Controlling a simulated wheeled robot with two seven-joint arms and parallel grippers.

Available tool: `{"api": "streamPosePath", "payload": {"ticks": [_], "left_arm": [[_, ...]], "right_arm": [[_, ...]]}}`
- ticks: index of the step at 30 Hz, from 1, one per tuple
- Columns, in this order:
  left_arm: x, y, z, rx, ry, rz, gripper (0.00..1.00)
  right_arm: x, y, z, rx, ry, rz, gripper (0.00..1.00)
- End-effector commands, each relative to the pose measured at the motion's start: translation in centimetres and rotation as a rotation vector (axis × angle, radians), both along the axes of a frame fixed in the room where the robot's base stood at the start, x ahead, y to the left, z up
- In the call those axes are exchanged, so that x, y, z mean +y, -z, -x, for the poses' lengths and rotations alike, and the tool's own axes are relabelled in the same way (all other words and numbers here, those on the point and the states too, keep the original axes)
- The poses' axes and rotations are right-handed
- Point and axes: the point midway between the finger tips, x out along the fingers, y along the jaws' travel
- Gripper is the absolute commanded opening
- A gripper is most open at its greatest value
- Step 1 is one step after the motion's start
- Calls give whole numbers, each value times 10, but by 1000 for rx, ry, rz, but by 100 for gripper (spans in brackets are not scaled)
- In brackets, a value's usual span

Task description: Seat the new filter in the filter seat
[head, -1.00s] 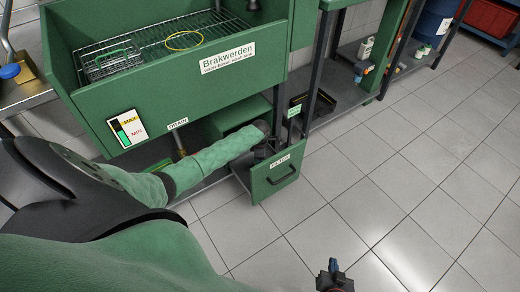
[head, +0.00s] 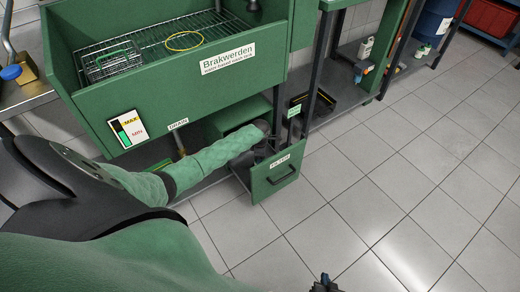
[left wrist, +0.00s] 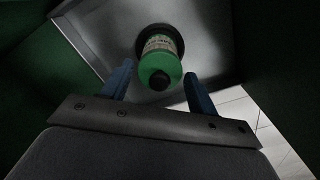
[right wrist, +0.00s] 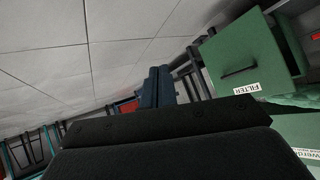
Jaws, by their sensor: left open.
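The green filter (left wrist: 160,48) with a pale label band and a black knob shows in the left wrist view. It stands at a dark round opening on a grey metal surface, which I take for the filter seat (left wrist: 143,37). How deep it sits I cannot tell. My left gripper (left wrist: 158,70) is open, its blue fingers to either side of the filter's near end, with no visible contact. In the head view my left arm reaches into the open drawer marked FILTER (head: 275,182), and the gripper is mostly hidden there. My right gripper (right wrist: 158,87) is shut and empty, away from the drawer.
The green wash basin (head: 190,85) with a wire grate hangs above the drawer. A dark post (head: 318,85) stands just right of it. The tiled floor (head: 400,190) at right is clear.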

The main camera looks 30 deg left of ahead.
Motion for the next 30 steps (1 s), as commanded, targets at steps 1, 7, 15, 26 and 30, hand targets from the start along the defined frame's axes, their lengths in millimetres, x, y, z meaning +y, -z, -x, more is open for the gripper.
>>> {"api": "streamPosePath", "payload": {"ticks": [1, 7, 15, 26, 30], "left_arm": [[0, -1, 0, 0, 0, 0, 59], [0, -1, 0, 0, 0, 0, 59], [0, -3, 0, 0, 0, 0, 59], [-1, -22, 0, -1, 0, 1, 59], [-1, -31, 0, -1, -1, 1, 59]], "right_arm": [[0, 2, 2, 8, -1, 1, 0], [-1, 8, 10, 43, -4, 8, 0], [-4, 26, 24, 101, -9, 20, 0], [-6, 16, 43, 159, -15, 28, 0], [-6, 9, 50, 183, -20, 31, 0]]}}
